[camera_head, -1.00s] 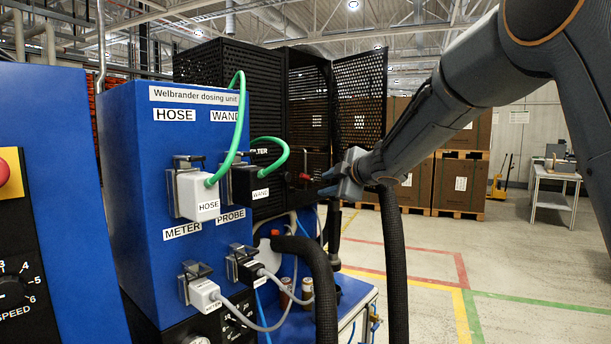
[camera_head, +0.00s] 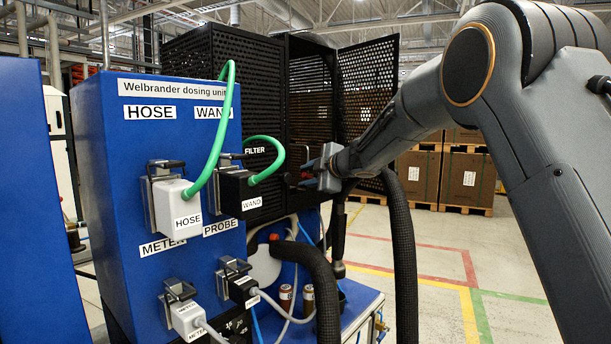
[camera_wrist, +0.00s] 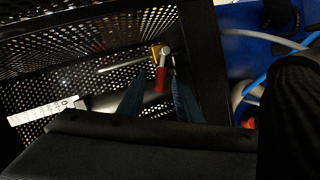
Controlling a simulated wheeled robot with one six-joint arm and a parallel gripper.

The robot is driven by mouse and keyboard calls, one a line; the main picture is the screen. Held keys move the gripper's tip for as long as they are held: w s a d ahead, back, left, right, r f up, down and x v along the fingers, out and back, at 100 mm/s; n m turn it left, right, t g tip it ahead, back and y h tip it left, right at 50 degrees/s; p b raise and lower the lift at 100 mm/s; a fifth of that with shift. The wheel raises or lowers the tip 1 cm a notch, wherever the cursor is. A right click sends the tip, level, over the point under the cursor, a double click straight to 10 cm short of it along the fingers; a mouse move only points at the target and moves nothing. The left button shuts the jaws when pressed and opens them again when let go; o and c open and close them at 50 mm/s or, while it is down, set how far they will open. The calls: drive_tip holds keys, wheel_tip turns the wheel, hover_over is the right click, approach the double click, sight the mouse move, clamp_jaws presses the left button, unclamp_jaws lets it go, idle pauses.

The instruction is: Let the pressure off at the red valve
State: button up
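The red valve handle (camera_wrist: 161,79) shows in the wrist view, on a brass fitting (camera_wrist: 156,51) with a metal pipe, inside the black perforated cage. My gripper (camera_wrist: 158,84) is open. Its two blue fingers point at the handle, one on each side, with the handle's lower end near the gap between the tips. I cannot tell whether they touch it. In the head view my gripper (camera_head: 311,172) reaches into the open front of the cage (camera_head: 232,85), and only a little red of the valve (camera_head: 305,175) shows by the fingers.
The blue Welbrander dosing unit (camera_head: 118,200) stands left, with green hoses (camera_head: 222,130) and plugged connectors. A cage door (camera_head: 368,90) is open behind my arm. Thick black hoses (camera_head: 403,260) hang below. A white tag (camera_wrist: 45,110) is at left in the wrist view.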

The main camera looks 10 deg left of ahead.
drive_tip(key=shift+w+a+f, duration=0.15)
drive_tip(key=shift+w+a, duration=0.15)
drive_tip(key=shift+a, duration=0.05)
clamp_jaws()
drive_tip(key=shift+f+b, duration=0.2)
drive_tip(key=shift+b, duration=0.25)
drive_tip(key=n+b, duration=0.1)
drive_tip(key=b, duration=0.2)
drive_tip(key=shift+f+t, duration=0.25)
drive_tip(key=shift+t, duration=0.05)
drive_tip(key=shift+f+b, duration=0.1)
drive_tip(key=shift+b, duration=0.8)
drive_tip(key=shift+s+n+b, duration=0.1)
drive_tip(key=shift+n+b, duration=0.3)
drive_tip(key=shift+b, duration=0.3)
